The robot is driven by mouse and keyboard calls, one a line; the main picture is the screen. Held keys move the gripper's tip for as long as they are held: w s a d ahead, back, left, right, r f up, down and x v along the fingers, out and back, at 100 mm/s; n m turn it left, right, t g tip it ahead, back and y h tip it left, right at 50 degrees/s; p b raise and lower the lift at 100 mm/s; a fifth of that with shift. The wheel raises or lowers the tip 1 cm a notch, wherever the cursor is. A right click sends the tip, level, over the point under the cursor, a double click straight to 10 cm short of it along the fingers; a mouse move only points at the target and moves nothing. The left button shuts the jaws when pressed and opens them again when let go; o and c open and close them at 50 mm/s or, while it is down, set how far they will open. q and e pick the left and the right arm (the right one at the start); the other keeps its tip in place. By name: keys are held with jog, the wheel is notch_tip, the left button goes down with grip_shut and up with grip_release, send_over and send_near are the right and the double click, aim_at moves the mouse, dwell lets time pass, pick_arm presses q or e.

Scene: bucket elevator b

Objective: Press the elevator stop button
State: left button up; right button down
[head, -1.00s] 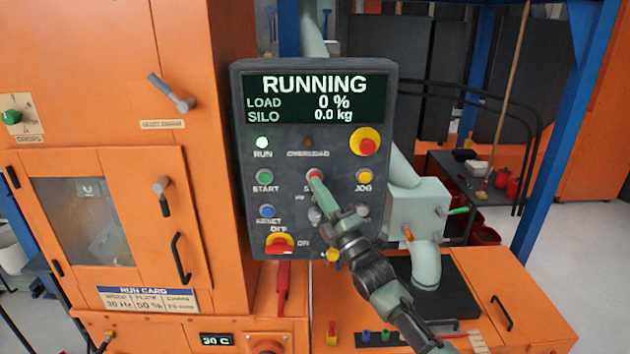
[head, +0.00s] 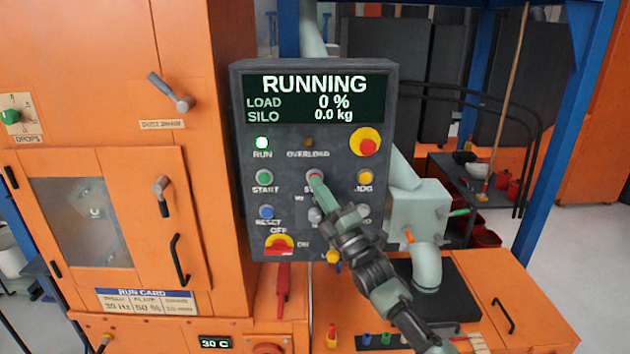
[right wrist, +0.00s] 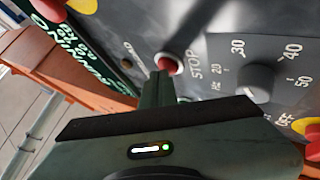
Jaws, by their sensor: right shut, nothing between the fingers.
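The grey control panel (head: 385,140) has a screen (head: 317,97) reading RUNNING, LOAD 0 %, SILO 0.0 kg, and its green RUN lamp (head: 262,143) is lit. The red stop button (head: 314,174) sits in the middle row, mostly covered by my gripper in the head view. In the right wrist view the red stop button (right wrist: 170,64) shows beside the STOP label. My right gripper (head: 316,178) is shut and empty, its tips at the button. In the right wrist view its fingertips (right wrist: 158,76) are right at the button's edge; I cannot tell whether they touch. My left gripper is out of view.
Close by are the green START button (head: 265,177), yellow JOG button (head: 364,177), blue RESET button (head: 267,211) and red emergency knob (head: 367,147). A grey speed dial (right wrist: 256,82) lies beside the stop button. The orange machine (head: 100,120) stands left of the panel.

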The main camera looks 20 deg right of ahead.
jog(key=shift+w, duration=0.1)
dwell(0.5)
jog(key=shift+s+a+p, duration=0.2)
jog(key=shift+s+p, duration=0.25)
jog(key=shift+s, duration=0.35)
jog(key=s+p, duration=0.1)
jog(key=s, duration=0.1)
jog(key=s+a+p, duration=0.1)
jog(key=s+p, duration=0.1)
jog(key=shift+s+a, duration=0.2)
jog(key=shift+s, duration=0.2)
